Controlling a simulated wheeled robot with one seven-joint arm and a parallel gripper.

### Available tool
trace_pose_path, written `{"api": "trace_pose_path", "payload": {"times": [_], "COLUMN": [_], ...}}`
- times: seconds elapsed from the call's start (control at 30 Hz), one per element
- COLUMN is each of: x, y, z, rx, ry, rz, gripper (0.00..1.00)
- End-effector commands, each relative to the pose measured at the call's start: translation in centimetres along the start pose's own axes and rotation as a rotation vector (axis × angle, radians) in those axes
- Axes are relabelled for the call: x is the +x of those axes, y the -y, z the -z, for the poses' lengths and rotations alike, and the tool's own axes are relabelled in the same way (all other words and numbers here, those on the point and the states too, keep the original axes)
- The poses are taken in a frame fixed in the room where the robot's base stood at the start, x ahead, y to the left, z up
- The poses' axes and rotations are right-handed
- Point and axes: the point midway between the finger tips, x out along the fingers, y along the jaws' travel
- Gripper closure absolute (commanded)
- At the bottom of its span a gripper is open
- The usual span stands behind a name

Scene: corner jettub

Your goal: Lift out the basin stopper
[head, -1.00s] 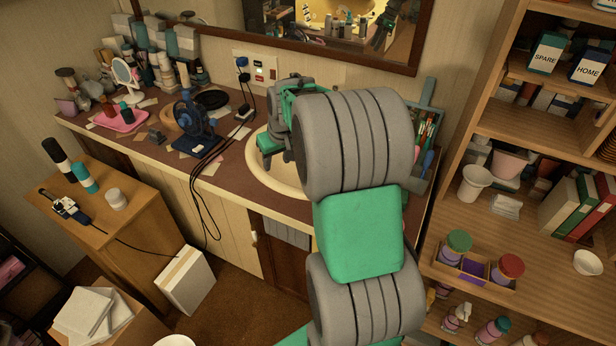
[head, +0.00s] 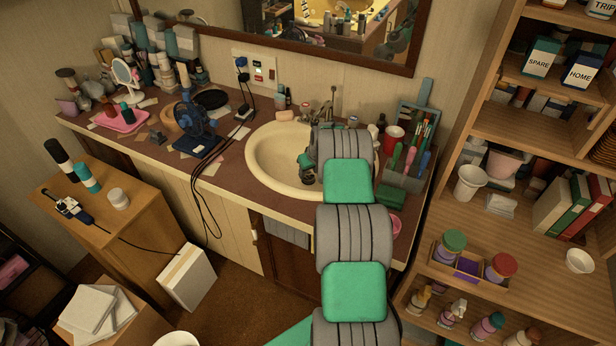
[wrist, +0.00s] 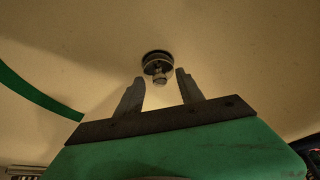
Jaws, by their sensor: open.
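The basin stopper (wrist: 158,72) shows in the wrist view as a small round metal plug with a knob, in a dark ring at the bottom of the pale basin. My gripper (wrist: 160,76) is open and empty. In the picture its two fingers lie to either side of the knob, with gaps on both sides. I cannot tell how far the tips are from it. In the head view the cream basin (head: 258,160) is set in the brown counter. My arm reaches over its right part and hides the stopper and most of the gripper there.
A tap (head: 332,104) stands behind the basin. A red cup (head: 393,137) and a holder with upright coloured tools (head: 408,165) stand close on its right. A blue fan (head: 194,122) with trailing cables is on its left. The basin's left side is clear.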

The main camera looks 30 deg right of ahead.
Motion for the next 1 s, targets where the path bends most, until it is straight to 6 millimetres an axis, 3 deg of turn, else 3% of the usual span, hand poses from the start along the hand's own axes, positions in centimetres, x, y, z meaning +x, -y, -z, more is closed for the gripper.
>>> {"api": "trace_pose_path", "payload": {"times": [0.2,0.73,1.0], "x": [0.02,-0.01,-0.02], "y": [-0.03,-0.05,-0.05], "z": [0.07,0.05,0.06], "rx": [0.000,0.000,0.000], "ry": [-0.002,-0.001,-0.001], "rz": [-0.001,-0.001,-0.001], "gripper": [0.57,1.00,1.00]}}
